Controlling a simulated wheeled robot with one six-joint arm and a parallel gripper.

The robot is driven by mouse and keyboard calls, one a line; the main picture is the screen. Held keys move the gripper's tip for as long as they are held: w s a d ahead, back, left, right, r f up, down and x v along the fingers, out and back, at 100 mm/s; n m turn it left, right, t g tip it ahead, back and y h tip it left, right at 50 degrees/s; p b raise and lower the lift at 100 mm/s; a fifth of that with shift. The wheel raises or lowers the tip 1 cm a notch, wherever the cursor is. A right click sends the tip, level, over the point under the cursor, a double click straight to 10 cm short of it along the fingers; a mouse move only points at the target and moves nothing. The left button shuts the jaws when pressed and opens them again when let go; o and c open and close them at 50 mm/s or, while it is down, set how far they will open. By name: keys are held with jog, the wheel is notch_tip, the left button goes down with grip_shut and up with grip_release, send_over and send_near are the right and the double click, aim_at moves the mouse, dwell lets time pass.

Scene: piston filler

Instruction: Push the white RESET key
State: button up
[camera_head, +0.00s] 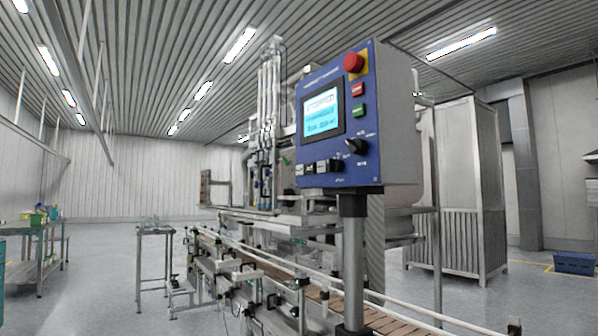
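The blue control panel (330,150) stands on a grey post right of the picture's middle, its face turned toward the left. A small row of keys runs along its lower left. A white key (299,169) sits at the left end of that row, with darker keys (323,166) to its right. The key lettering is too small to read, so I cannot tell which says RESET. The panel's lit screen (321,113) is above the row. My gripper is not in view, and nothing covers the panel.
The panel also bears a red mushroom button (354,62), a red button (357,89), a green button (358,110) and a black knob (356,146). The post (354,260) rises beside the conveyor (270,270). Open floor (100,285) lies left; a tall cabinet (455,190) stands right.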

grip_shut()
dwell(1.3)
